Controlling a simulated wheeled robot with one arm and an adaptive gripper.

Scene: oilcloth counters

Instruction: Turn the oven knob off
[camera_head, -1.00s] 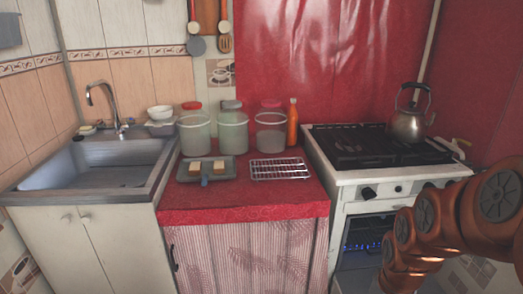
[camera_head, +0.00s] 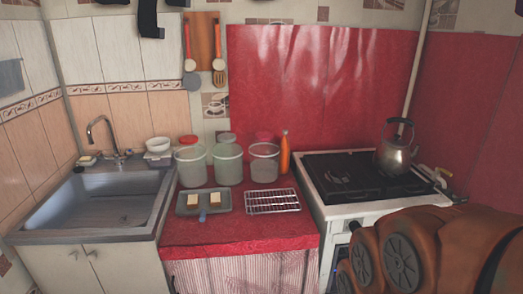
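The white stove (camera_head: 372,211) stands at the right with a dark hob on top. One dark knob (camera_head: 354,225) shows at the left of its front panel. The rest of the panel and most of the oven door are hidden behind my orange-brown arm. How the knob is turned cannot be made out. My gripper is not in view; only arm links show at the lower right.
A kettle (camera_head: 396,149) stands at the hob's back right. Left of the stove, the red counter (camera_head: 240,233) holds jars (camera_head: 228,165), an orange bottle (camera_head: 284,153), a wire rack (camera_head: 272,201) and a tray (camera_head: 181,205). A sink (camera_head: 96,208) is at far left.

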